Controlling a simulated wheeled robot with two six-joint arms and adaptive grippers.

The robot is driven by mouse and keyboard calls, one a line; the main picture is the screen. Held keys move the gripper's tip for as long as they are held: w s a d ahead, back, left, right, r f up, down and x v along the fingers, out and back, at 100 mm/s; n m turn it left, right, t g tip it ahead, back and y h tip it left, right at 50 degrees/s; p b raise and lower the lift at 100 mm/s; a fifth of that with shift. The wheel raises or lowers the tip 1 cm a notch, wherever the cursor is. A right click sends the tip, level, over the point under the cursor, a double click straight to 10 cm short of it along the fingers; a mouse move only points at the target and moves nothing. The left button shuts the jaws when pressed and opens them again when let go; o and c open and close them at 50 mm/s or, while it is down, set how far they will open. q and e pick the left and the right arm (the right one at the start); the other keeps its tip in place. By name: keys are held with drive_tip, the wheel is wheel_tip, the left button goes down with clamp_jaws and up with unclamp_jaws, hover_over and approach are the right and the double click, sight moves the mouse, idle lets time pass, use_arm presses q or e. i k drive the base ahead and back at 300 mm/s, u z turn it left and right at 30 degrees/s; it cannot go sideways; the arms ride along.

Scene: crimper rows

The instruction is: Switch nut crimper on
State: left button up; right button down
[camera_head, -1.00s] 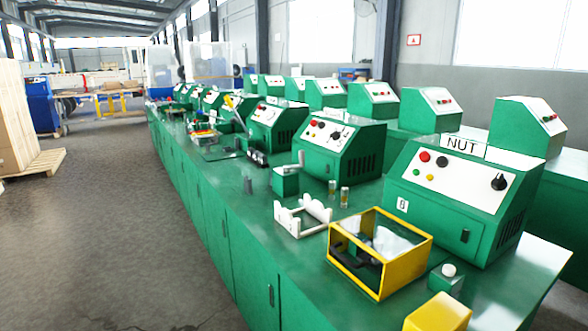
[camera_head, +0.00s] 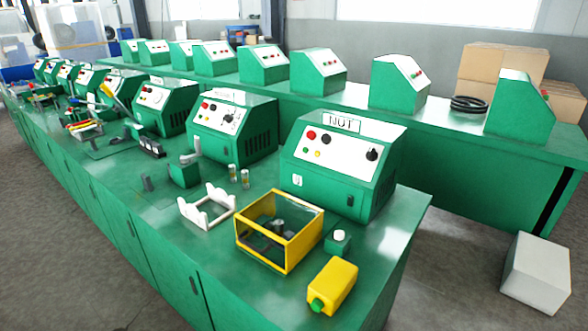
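The nut crimper (camera_head: 339,165) is a green control box with a sloped white panel. A "NUT" label (camera_head: 341,124) sits on its top edge. The panel carries a red button (camera_head: 311,135), a black button (camera_head: 326,139), small yellow and green-looking buttons, and a black rotary knob (camera_head: 372,154) at the right. The knob's exact setting is too small to read. In front of the box stands a yellow-framed guard (camera_head: 279,231) with a clear top and a dark mechanism inside. Neither of my grippers is in view.
A yellow box with a green button (camera_head: 333,286) and a small green box with a white button (camera_head: 338,241) stand near the bench's front right. A white cradle (camera_head: 207,208) lies left of the guard. A white block (camera_head: 536,274) is on the floor at right.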

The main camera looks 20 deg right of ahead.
sight(372, 156)
drive_tip(key=z, duration=1.5)
